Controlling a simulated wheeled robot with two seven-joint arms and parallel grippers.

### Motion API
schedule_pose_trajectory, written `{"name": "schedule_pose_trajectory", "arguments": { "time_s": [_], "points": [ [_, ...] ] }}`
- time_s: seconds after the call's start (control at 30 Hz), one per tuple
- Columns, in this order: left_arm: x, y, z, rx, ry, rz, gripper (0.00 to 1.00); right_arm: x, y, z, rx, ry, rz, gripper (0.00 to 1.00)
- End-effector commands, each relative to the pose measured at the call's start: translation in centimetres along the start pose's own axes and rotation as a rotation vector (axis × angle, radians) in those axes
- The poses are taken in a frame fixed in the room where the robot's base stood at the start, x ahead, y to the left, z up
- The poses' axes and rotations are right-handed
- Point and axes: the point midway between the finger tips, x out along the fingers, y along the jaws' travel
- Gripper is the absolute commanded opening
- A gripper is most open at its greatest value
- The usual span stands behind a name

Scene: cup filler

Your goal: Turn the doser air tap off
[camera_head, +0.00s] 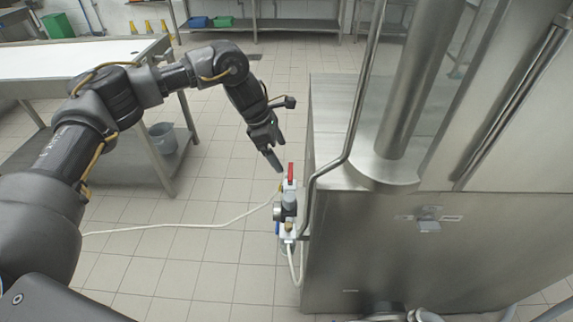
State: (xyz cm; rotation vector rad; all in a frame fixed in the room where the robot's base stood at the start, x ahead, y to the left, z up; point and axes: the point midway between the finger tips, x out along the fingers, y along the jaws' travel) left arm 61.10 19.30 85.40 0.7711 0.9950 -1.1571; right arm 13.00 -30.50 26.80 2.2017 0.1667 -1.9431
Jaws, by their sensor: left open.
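The doser air tap shows as a red lever (290,172) on top of a small air unit (288,208) with a gauge and fittings. The unit sits at the left side of the steel machine (400,240). A pale hose runs from it to the left, and another hangs down from it. My left gripper (276,160) is open and points down, just above and to the left of the red lever. Whether a fingertip touches the lever I cannot tell. My right gripper is not in view.
A bent steel pipe (345,130) rises close to the right of the air unit. A white-topped table (75,58) stands at the left, with a grey bucket (163,138) on its lower shelf. The tiled floor between table and machine is clear except for the hose (180,226).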

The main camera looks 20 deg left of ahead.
Motion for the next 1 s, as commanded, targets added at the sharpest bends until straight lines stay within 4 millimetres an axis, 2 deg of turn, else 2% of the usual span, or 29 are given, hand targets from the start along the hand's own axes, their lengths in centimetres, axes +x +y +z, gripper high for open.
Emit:
{"name": "schedule_pose_trajectory", "arguments": {
  "time_s": [0.2, 0.33, 0.5, 0.77, 1.0],
  "points": [
    [3.9, -0.1, 0.0, -0.001, 0.001, -0.001, 0.91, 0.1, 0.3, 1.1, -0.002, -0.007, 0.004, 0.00],
    [5.4, 0.0, 0.0, -0.001, 0.000, 0.000, 0.91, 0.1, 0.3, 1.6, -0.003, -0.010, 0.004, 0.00],
    [6.3, 0.0, 0.0, 0.000, 0.000, 0.000, 0.91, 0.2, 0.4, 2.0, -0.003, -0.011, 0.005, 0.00],
    [6.3, 0.0, 0.0, 0.000, 0.000, 0.001, 0.91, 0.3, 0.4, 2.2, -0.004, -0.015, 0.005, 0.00],
    [6.3, 0.0, 0.0, 0.000, 0.000, 0.001, 0.59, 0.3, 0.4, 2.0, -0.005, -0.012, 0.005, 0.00]
  ]
}}
